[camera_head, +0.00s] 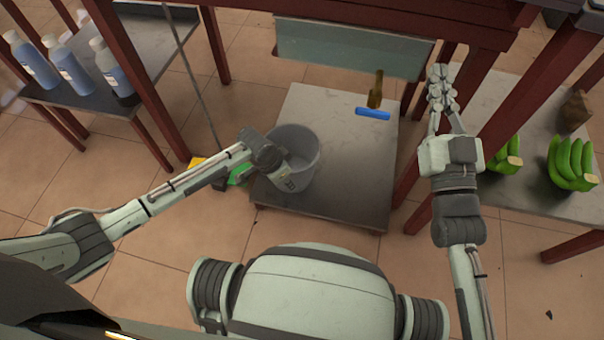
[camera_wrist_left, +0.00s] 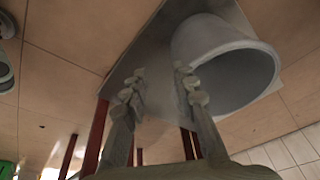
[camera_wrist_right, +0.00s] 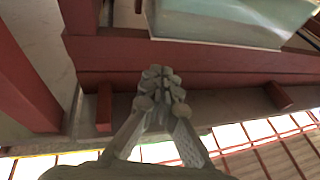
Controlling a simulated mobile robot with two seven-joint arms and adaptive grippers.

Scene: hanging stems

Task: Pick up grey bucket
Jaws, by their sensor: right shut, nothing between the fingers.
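The grey bucket (camera_head: 305,143) stands upright on the left part of a low grey table (camera_head: 345,180). My left gripper is at the bucket's left front side in the head view, where its fingers are hard to make out. In the left wrist view, my left gripper (camera_wrist_left: 162,88) has its fingers apart with nothing between them. The bucket (camera_wrist_left: 232,72) shows there behind and right of the right finger; I cannot tell whether they touch. My right gripper (camera_head: 441,88) is shut and empty, away to the right of the bucket. It also shows in the right wrist view (camera_wrist_right: 160,90).
A brown bottle (camera_head: 376,90) and a blue object (camera_head: 372,113) are at the low table's back right. Blue bottles (camera_head: 72,66) stand on a left table; bananas (camera_head: 572,162) lie on a right one. Dark red posts (camera_head: 133,75) rise around. Tiled floor is open in front.

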